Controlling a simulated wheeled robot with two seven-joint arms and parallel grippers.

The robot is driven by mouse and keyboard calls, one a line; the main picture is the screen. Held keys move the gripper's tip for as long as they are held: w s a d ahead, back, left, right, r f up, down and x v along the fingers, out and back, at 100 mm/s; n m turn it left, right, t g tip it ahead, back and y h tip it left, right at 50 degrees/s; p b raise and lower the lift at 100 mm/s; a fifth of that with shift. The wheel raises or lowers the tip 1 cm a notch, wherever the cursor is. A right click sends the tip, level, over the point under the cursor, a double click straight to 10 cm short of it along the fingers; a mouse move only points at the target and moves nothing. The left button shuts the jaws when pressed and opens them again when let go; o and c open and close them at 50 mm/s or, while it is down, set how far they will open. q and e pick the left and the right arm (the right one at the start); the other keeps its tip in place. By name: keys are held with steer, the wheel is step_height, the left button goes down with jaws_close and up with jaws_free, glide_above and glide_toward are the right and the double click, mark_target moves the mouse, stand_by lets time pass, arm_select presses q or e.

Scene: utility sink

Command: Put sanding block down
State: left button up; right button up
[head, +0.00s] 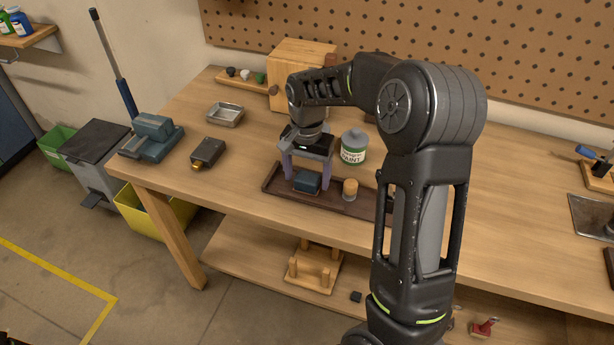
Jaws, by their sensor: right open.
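A dark blue block (307,182), which looks like the sanding block, rests in a long dark brown tray (280,189) on the workbench. My right gripper (306,180) points down over it. Its two purple-grey fingers are open and stand to either side of the block, with a gap visible. I cannot tell whether a finger touches it. My left gripper is not in view.
A small tan cylinder (350,189) stands in the tray right of the block. A paint can (354,146) stands behind the tray. A metal dish (225,114), a dark box-shaped tool (207,152) and a blue vise (152,137) are to the left. My right arm hides the tray's right part.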

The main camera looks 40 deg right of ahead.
mark_target(307, 177)
step_height(307, 177, up, 11)
steer(key=shift+r+b, duration=0.2)
steer(key=shift+b, duration=0.15)
stand_by(0.8)
